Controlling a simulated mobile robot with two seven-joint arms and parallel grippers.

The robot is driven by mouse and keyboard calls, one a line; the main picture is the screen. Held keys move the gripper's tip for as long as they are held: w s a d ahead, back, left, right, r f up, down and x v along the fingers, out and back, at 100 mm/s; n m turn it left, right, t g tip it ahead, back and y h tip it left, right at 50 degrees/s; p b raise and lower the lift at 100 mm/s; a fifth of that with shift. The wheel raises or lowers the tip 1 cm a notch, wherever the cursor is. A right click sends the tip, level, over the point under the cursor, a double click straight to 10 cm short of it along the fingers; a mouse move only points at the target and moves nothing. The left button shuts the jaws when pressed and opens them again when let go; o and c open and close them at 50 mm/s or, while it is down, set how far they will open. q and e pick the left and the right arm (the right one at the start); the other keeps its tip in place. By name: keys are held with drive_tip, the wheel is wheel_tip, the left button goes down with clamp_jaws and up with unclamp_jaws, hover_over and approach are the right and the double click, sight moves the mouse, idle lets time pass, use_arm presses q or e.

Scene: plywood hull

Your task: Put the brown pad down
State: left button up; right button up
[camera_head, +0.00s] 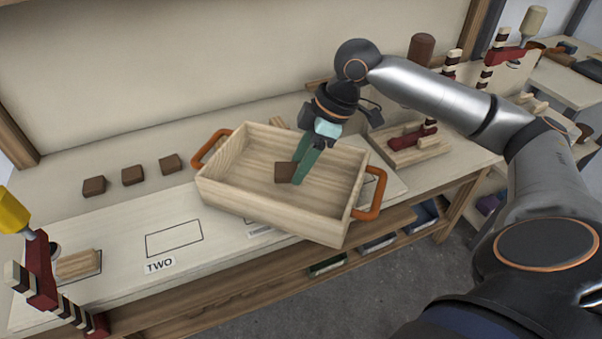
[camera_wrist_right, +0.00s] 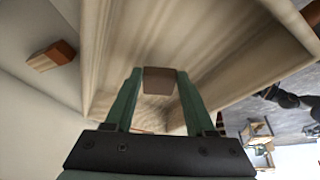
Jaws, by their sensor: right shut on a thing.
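A small brown pad (camera_head: 285,172) is held at the fingertips of my right gripper (camera_head: 299,172). The pad also shows between the two green fingers in the right wrist view (camera_wrist_right: 159,82). The right gripper points down into a wooden tray (camera_head: 229,183) with orange handles. The pad is over or in the tray; I cannot tell whether it touches the tray floor. Three more brown pads, at the left (camera_head: 94,186), middle (camera_head: 132,175) and right (camera_head: 171,163), lie in a row on the bench left of the tray. My left gripper is not in view.
An outlined rectangle marked TWO (camera_head: 174,239) is bare on the bench (camera_head: 120,265). A red clamp (camera_head: 42,270) stands at the left front. A wooden holder (camera_head: 412,151) with a red clamp part lies right of the tray. Storage bins sit below.

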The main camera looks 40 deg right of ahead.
wheel_tip(320, 180, down, 3)
drive_tip(key=shift+s+r, duration=0.1)
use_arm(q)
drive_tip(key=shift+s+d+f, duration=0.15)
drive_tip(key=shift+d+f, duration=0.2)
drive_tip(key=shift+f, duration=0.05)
use_arm(e)
drive_tip(key=o, duration=1.3)
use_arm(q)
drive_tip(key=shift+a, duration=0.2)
use_arm(e)
drive_tip(key=shift+r, duration=0.1)
use_arm(q)
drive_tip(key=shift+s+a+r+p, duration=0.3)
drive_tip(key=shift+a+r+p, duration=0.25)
drive_tip(key=shift+p, duration=0.4)
use_arm(e)
drive_tip(key=v, duration=1.2)
drive_tip(key=shift+a, duration=0.15)
